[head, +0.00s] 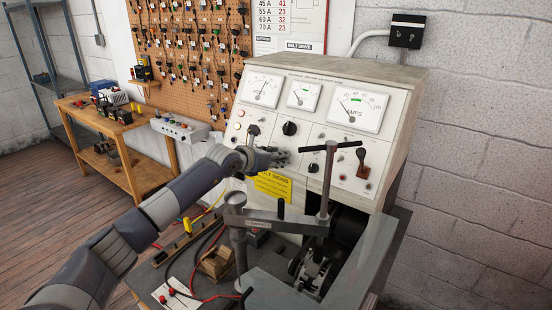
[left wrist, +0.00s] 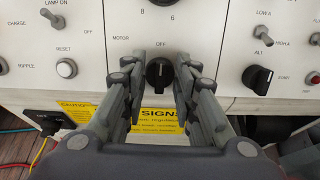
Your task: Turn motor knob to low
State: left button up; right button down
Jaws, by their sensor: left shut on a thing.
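The motor knob (left wrist: 159,73) is a black round knob on the cream control panel (head: 318,125), with "MOTOR" printed at its upper left and "OFF" above it. Its light pointer mark looks roughly upward, toward "OFF". My left gripper (left wrist: 161,64) has its fingers on either side of the knob and is shut on it. In the head view my left gripper (head: 280,155) reaches the lower left part of the panel and hides the knob. The "LOW" label for this knob cannot be made out. My right gripper is not in view.
A second black knob (left wrist: 257,79), marked "ALT", sits to the right of the motor knob. A clamp post with a T-handle (head: 327,180) stands in front of the panel. A yellow sign (head: 272,186) is below.

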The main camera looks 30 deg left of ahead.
pick_arm(q)
jog(key=shift+m+g+h+b, duration=0.2)
jog(key=shift+m+h+b, duration=0.2)
jog(key=shift+m+b, duration=2.35)
jog(key=shift+m+g+h+b, duration=0.2)
jog(key=shift+m+h+b, duration=0.2)
jog(key=shift+m+b, duration=2.35)
jog(key=shift+m+p, duration=0.6)
jog(key=shift+m, duration=0.2)
jog(key=o, duration=1.1)
jog(key=v, duration=1.2)
